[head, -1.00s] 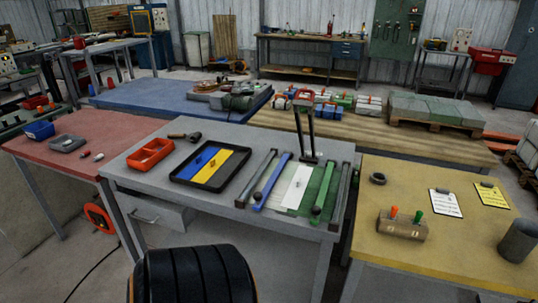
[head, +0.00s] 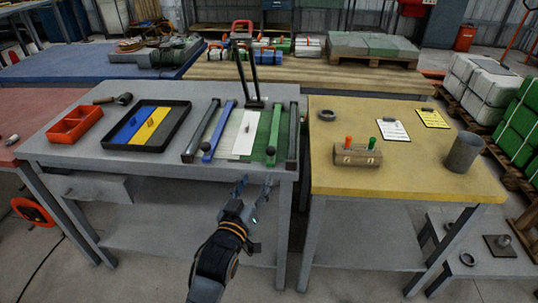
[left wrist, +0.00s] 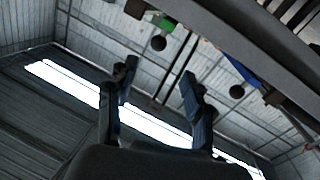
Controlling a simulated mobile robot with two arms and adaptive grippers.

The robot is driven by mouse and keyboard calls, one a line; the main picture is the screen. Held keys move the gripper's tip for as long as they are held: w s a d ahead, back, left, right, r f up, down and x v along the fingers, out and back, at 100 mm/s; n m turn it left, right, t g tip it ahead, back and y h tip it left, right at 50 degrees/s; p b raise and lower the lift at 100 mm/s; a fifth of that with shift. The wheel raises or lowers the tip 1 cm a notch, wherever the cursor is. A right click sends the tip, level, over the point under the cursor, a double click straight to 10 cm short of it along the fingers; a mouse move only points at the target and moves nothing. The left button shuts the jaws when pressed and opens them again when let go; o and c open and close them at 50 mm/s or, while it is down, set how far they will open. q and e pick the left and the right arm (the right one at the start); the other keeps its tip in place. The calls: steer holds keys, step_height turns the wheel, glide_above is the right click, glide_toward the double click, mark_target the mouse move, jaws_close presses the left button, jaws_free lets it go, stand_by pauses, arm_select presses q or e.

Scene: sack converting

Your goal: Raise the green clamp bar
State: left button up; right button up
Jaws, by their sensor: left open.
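The green clamp bar (head: 275,128) lies low across the right side of the press fixture on the grey table, a dark ball knob (head: 270,150) at its near end. A blue bar (head: 219,131) with a similar knob lies to its left. A white sheet (head: 245,135) on green material lies between them. My left gripper (head: 254,185) is open and empty, in front of the table's front edge and below the knob, apart from it. In the left wrist view its spread fingers (left wrist: 158,88) show, with two dark knobs and a green piece above. My right gripper is not in view.
The grey table's front edge (head: 150,167) lies between my left gripper and the fixture. A dark upright handle frame (head: 247,75) stands at the fixture's back. A black tray (head: 108,142) lies left. The yellow table (head: 400,175) with a peg block (head: 357,153) stands right.

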mark_target(269, 154)
arm_select(q)
steer(key=w+d, duration=0.1)
steer(key=w, duration=0.3)
steer(key=w+d, duration=0.1)
steer(key=w, duration=0.4)
steer(key=w+d, duration=0.1)
steer(key=w, duration=0.3)
steer(key=shift+w, duration=0.2)
jaws_close()
